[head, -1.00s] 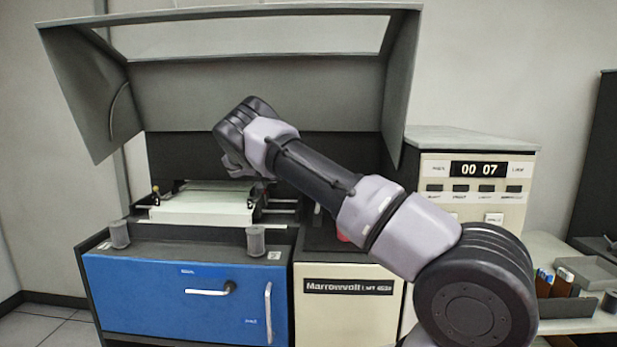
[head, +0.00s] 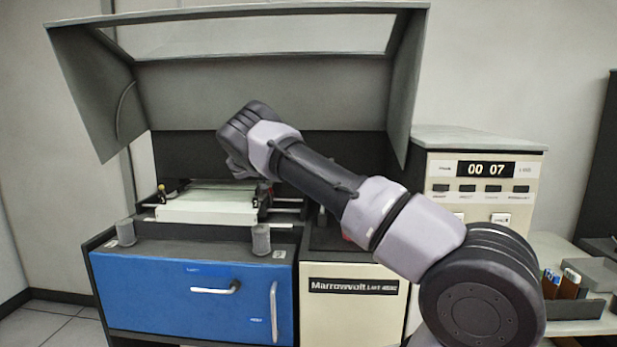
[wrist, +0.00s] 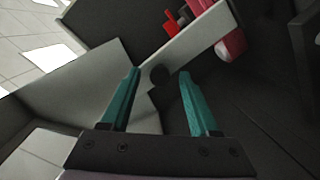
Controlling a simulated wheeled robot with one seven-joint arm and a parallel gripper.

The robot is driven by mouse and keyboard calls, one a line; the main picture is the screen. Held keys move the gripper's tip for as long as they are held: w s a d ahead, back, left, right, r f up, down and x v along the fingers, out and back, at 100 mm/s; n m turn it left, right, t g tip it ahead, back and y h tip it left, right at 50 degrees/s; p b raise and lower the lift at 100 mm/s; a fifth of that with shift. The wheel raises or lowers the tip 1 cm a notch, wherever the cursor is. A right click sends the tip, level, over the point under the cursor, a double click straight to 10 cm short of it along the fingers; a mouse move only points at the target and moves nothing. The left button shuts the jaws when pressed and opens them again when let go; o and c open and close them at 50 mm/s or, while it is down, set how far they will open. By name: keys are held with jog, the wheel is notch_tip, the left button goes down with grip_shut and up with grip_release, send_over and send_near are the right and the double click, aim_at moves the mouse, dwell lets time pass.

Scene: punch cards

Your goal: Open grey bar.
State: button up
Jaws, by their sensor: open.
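My gripper (head: 236,166) hangs above the back of the white-topped mechanism, under the raised grey hood. In the wrist view its two teal fingers (wrist: 159,74) are apart with nothing held between them. In the head view a pale bar (head: 205,214) crosses the front of the mechanism. I cannot tell whether these are the same bar.
The grey hood (head: 260,85) stands open overhead. The blue front (head: 150,290) carries a lever (head: 215,289) and an upright handle (head: 274,312). Two grey knobs (head: 126,232) (head: 261,239) stand on its top edge. A cream console (head: 470,190) reads 00 07. Red parts (wrist: 176,20) lie beyond the bar.

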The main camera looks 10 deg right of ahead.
jog(key=v, duration=0.7)
jog(key=shift+a, duration=0.2)
